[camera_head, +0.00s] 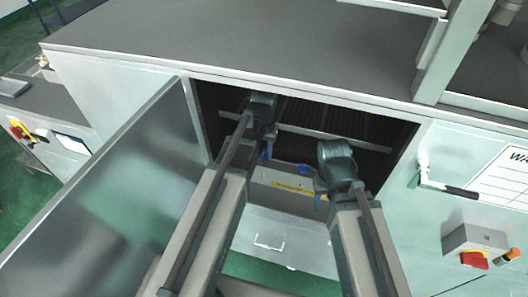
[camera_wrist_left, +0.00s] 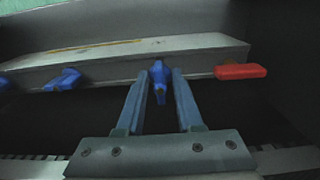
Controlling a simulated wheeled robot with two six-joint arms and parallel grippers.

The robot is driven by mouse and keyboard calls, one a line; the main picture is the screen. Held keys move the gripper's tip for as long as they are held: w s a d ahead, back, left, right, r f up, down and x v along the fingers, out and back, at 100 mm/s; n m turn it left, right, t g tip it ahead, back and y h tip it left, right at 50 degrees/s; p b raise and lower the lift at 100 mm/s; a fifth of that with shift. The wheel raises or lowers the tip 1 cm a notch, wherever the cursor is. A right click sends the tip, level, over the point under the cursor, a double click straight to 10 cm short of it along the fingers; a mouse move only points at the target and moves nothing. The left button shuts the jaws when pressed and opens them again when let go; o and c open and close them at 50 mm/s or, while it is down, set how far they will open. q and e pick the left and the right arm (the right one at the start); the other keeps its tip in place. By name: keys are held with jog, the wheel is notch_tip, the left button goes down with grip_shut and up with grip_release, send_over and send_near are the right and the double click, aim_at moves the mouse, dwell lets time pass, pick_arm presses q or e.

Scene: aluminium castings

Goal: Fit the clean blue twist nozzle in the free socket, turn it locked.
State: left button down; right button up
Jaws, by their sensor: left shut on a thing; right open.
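My left gripper (camera_head: 267,138) reaches into an open cabinet. In the left wrist view its two fingers (camera_wrist_left: 161,84) are closed around a blue twist nozzle (camera_wrist_left: 158,72), which stands at the front edge of a pale bar (camera_wrist_left: 120,56). Whether the nozzle is seated in a socket cannot be told. Two other blue nozzles sit along the bar's edge to the left, one angled (camera_wrist_left: 63,79) and one cut by the frame (camera_wrist_left: 4,82). A red piece (camera_wrist_left: 241,71) projects at the bar's right. My right gripper (camera_head: 337,162) is open at the cabinet's right side; its fingertips are mostly hidden.
The cabinet door (camera_head: 130,190) stands open at the left, close to my left arm. The grey worktop (camera_head: 250,45) edge lies above the opening.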

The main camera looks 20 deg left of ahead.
aim_at(264, 151)
pick_arm(q)
jog(key=shift+f+b, duration=1.1)
jog(key=shift+f, duration=0.05)
jog(key=shift+c, duration=2.4)
grip_release()
notch_tip(264, 151, up, 8)
jog(key=p, duration=0.7)
jog(key=shift+f+p, duration=0.15)
jog(key=shift+p, duration=0.2)
jog(key=shift+f, duration=0.1)
